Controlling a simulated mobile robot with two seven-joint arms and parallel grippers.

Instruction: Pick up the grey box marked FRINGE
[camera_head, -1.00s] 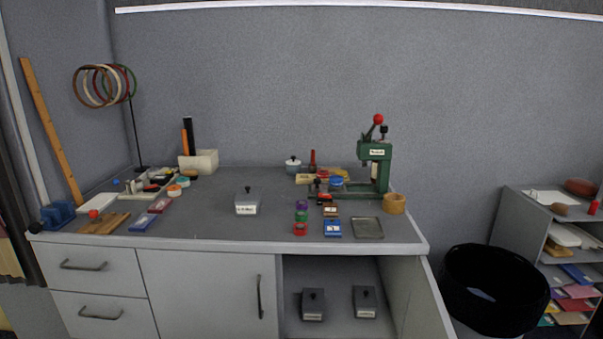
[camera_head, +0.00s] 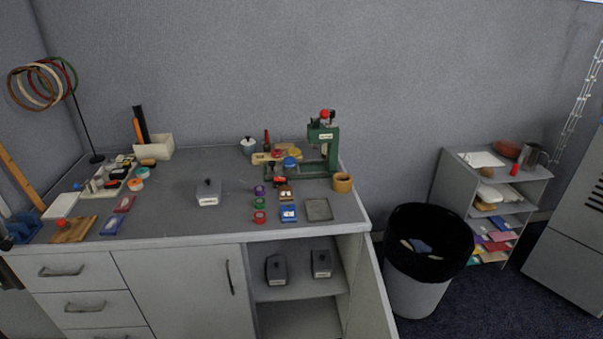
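Three similar grey boxes with dark knobs and white front labels are in the head view. One grey box (camera_head: 208,193) sits on the grey table top, left of the middle. Two more grey boxes stand side by side on the upper shelf of the open cabinet, the left one (camera_head: 276,269) and the right one (camera_head: 321,264). The labels are too small to read, so I cannot tell which is marked FRINGE.
The cabinet door (camera_head: 375,292) stands open to the right of the shelf. A black-lined bin (camera_head: 411,285) stands on the floor beside it. A green press (camera_head: 323,150) and several small tins and pads crowd the table's right half. A shelf rack (camera_head: 450,190) is farther right.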

